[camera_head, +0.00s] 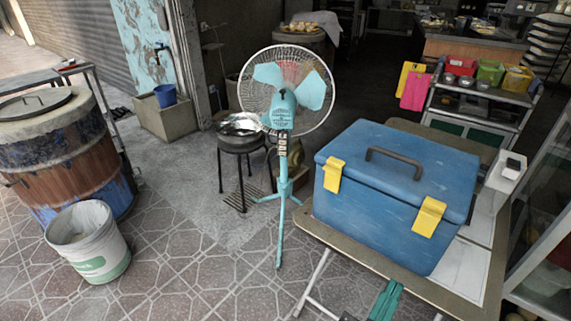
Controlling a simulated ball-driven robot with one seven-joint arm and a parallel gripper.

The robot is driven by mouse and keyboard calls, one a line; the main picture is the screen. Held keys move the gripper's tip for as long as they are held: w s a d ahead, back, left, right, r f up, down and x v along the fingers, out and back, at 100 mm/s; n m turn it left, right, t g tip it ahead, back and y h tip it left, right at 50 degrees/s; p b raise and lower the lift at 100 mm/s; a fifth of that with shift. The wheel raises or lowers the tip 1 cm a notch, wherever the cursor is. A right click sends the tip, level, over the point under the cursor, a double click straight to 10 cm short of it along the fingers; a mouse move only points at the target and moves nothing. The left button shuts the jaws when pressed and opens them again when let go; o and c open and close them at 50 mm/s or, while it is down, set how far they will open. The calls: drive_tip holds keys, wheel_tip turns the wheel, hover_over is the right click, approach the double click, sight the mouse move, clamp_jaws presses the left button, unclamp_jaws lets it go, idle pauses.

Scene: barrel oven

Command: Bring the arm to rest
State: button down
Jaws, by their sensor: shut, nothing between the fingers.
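A blue cooler box (385,205) with yellow latches and a dark handle sits closed on a table (445,285) at the right. A teal ridged object (386,301) shows at the bottom edge in front of the table.
A teal standing fan (283,110) is in the middle, before a black stool (240,142) with a metal pan. A barrel oven (60,150) and a white bucket (88,241) stand at the left.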

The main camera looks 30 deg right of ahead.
drive_tip(key=w+a+r+n+t+y+p, duration=0.1)
drive_tip(key=w+a+r+n+t+y, duration=0.2)
drive_tip(key=w+n+t+y, duration=0.5)
drive_tip(key=w+a+r+n+t+y, duration=0.1)
drive_tip(key=a+r+n+t+y, duration=0.15)
drive_tip(key=n+t, duration=0.65)
drive_tip(key=w+a+f+n+g+y+p, duration=0.1)
drive_tip(key=w+a+f+n+g+y, duration=0.2)
drive_tip(key=n+y, duration=0.6)
drive_tip(key=w+a+f+n+g+y+p, duration=0.1)
drive_tip(key=a+f+n+g+y, duration=0.3)
drive_tip(key=n, duration=0.8)
wheel_tip(320, 180, down, 8)
drive_tip(key=s+n+g+y, duration=0.2)
drive_tip(key=n+g, duration=0.3)
drive_tip(key=n, duration=0.1)
drive_tip(key=s+d+f+n+g+h+p, duration=0.1)
drive_tip(key=s+d+f+n+g+h, duration=0.1)
drive_tip(key=s, duration=0.6)
drive_tip(key=s+d+f+n+g+h, duration=0.3)
drive_tip(key=s+d+f+g, duration=0.3)
drive_tip(key=s+d+g, duration=0.3)
drive_tip(key=shift+d+n+p, duration=0.2)
drive_tip(key=shift+n+p, duration=0.2)
